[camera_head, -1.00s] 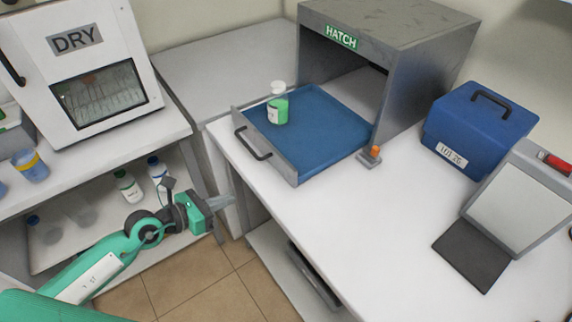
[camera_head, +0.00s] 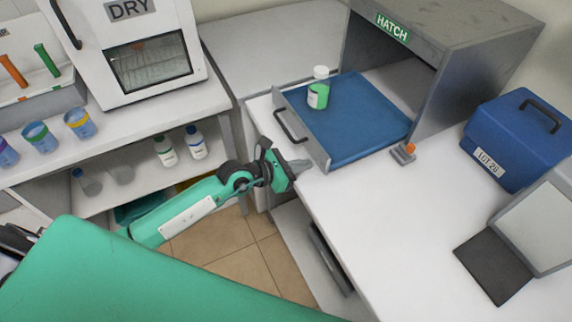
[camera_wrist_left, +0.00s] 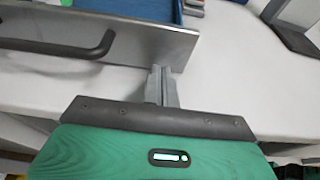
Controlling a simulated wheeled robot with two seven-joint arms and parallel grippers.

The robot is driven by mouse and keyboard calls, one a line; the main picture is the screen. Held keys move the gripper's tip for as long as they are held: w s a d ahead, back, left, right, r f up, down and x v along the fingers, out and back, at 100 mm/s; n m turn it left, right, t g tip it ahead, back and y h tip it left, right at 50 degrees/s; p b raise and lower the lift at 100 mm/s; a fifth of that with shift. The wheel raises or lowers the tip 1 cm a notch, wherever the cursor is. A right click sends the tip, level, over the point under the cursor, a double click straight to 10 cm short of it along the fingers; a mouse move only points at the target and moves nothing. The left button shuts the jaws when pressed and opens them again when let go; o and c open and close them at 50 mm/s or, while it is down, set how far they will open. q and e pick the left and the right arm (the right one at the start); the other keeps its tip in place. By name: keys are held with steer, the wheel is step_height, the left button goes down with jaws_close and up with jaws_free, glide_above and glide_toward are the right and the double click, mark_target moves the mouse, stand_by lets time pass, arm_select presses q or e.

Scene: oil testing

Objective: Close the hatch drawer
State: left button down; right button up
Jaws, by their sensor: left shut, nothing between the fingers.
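The hatch drawer (camera_head: 352,132) is a blue tray with a grey front panel and a dark handle (camera_head: 290,126). It is pulled out of the grey hatch (camera_head: 465,85). A bottle with green content and a white cap (camera_head: 318,90) stands upright on the tray. My left gripper (camera_head: 302,166) is shut and empty, close to the outer side of the drawer front below the handle. In the left wrist view, the shut fingers (camera_wrist_left: 161,84) point at the lower edge of the drawer's front panel (camera_wrist_left: 150,45), with the handle (camera_wrist_left: 75,48) to the left. Contact cannot be told. My right gripper is not seen.
A small latch with an orange knob (camera_head: 404,152) sits on the counter by the tray's right corner. A blue case (camera_head: 515,140) and a grey stand with a dark base (camera_head: 492,268) are at right. The white counter (camera_head: 385,215) in front is clear.

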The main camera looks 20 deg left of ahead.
mark_target(382, 137)
arm_select(q)
steer(key=shift+w+d, duration=0.55)
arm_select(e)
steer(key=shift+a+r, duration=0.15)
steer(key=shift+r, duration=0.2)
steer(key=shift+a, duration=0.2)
arm_select(q)
steer(key=shift+w+d, duration=0.15)
